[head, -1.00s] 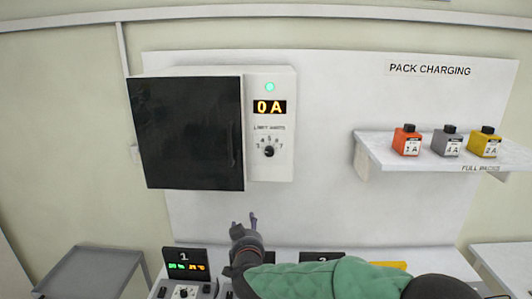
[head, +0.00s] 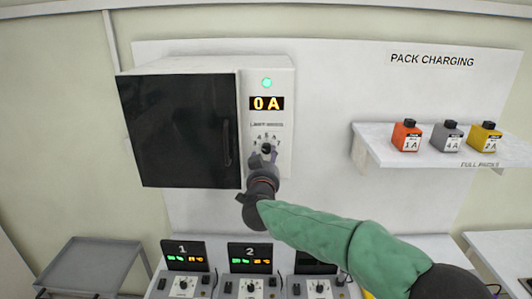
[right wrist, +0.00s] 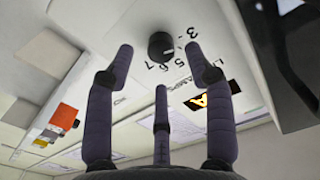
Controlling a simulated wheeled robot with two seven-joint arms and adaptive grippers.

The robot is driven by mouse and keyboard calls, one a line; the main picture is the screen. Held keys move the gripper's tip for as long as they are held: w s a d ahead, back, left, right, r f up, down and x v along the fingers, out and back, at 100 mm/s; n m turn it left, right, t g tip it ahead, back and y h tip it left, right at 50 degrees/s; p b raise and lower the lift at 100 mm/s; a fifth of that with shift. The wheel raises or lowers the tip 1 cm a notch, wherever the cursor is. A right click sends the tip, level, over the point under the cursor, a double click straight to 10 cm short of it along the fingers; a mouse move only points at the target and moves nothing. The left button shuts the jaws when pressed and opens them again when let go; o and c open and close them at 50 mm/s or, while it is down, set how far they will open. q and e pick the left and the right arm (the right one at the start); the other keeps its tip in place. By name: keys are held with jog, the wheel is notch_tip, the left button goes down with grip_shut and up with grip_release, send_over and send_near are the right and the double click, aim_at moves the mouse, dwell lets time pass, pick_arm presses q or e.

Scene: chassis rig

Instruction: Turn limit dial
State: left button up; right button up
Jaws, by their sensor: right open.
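The limit dial (head: 266,149) is a small black knob on the white control panel (head: 284,171), below the display (head: 267,104) that reads 0 A. In the right wrist view the dial (right wrist: 160,46) shows a pale pointer mark, with numbers printed around it. My right gripper (head: 263,160) is at the panel, just below and partly over the dial. In the right wrist view its fingers (right wrist: 160,85) are spread with nothing between them, and the dial is beyond their tips. Whether a finger touches the dial cannot be told. My left gripper is in neither view.
A black cabinet door (head: 180,130) stands left of the panel. A white shelf (head: 376,153) on the right holds orange, grey and yellow packs. Numbered charger units (head: 185,255) stand below my right arm. A grey side table (head: 95,258) is at lower left.

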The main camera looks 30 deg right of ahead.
aim_at(266, 151)
jog(key=shift+x, duration=1.75)
grip_shut()
